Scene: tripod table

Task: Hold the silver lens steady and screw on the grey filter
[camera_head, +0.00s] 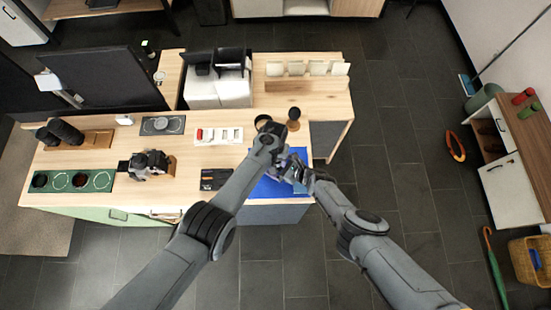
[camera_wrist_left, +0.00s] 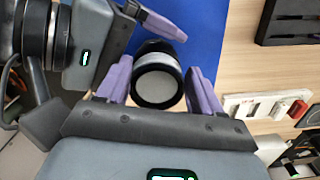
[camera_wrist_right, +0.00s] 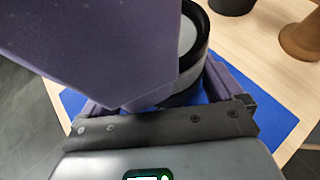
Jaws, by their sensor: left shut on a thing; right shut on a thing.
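The silver lens (camera_wrist_left: 157,62) sits between the purple fingers of my left gripper (camera_wrist_left: 160,78), which is shut on it above the blue mat (camera_wrist_left: 205,25). It has a silver band, black rims and a pale grey end face turned toward the left wrist camera. A finger of my right gripper reaches across its far end. In the right wrist view, a dark grey ring, which I take as the grey filter (camera_wrist_right: 198,72), is between the fingers of my right gripper (camera_wrist_right: 160,95). A large purple finger hides part of it. Whether the threads meet cannot be told. Both grippers meet closely in the head view.
A camera (camera_head: 148,163) stands left on the table by a green tray (camera_head: 100,181) with round recesses. A black case (camera_head: 214,179) and a white panel (camera_head: 218,135) with a red piece lie near my left arm. Dark and brown round items (camera_head: 293,117) stand just beyond the grippers.

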